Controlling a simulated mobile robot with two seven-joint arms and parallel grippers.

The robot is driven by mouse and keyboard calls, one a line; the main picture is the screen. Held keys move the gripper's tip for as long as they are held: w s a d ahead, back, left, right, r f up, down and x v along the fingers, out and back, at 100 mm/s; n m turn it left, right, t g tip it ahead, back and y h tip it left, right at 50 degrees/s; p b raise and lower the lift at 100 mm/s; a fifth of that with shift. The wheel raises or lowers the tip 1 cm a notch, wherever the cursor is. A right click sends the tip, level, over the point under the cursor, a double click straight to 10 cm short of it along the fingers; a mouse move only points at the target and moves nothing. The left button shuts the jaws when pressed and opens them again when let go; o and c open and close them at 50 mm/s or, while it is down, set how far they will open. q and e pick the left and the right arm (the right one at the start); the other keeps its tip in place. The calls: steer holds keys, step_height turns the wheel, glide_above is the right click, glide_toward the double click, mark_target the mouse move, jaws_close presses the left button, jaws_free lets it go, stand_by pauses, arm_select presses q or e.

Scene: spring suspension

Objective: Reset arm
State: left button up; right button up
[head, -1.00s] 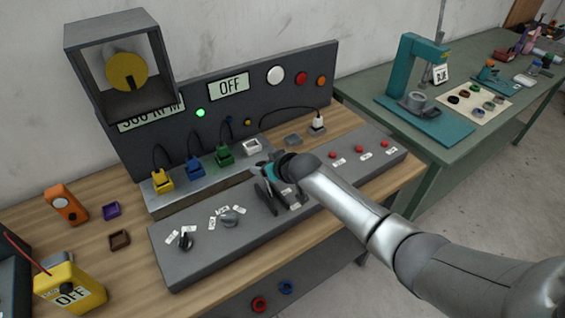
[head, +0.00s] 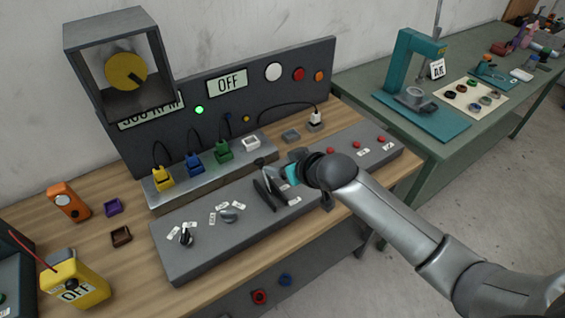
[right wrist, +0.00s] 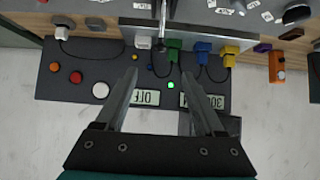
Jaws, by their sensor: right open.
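My right gripper (head: 268,190) hangs over the grey control panel (head: 190,262) in the head view, with its arm coming in from the right. Its two fingers are apart and nothing shows between them. In the right wrist view the open fingers (right wrist: 160,100) point at the upright board, which appears upside down there. My left gripper is in neither view.
The wooden bench holds yellow (head: 163,178), blue (head: 194,167) and green (head: 222,152) plugs, an orange meter (head: 69,201) and a yellow box reading OFF (head: 75,283). A dial housing (head: 119,62) stands at the back left. A green table (head: 440,140) is at right.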

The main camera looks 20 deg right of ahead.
steer(key=shift+s, duration=0.15)
stand_by(0.4)
steer(key=s+f+m+g+h, duration=0.1)
steer(key=s+f+g, duration=0.15)
steer(key=s, duration=1.15)
steer(key=s+f+g+h, duration=0.2)
steer(key=s+g, duration=0.2)
steer(key=s, duration=1.1)
step_height(320, 180, down, 31)
steer(key=s+g+b, duration=0.1)
steer(key=b, duration=0.9)
steer(key=s+d+f+b, duration=0.1)
steer(key=s+f+b, duration=0.3)
steer(key=s+f, duration=0.3)
steer(key=s+d+f+g+b, duration=0.1)
steer(key=s+f+b, duration=0.4)
steer(key=f, duration=1.1)
steer(key=s+d, duration=0.1)
steer(key=s, duration=0.2)
steer(key=shift+s+d+f, duration=0.15)
steer(key=shift+s+d, duration=0.1)
steer(key=shift+s, duration=0.05)
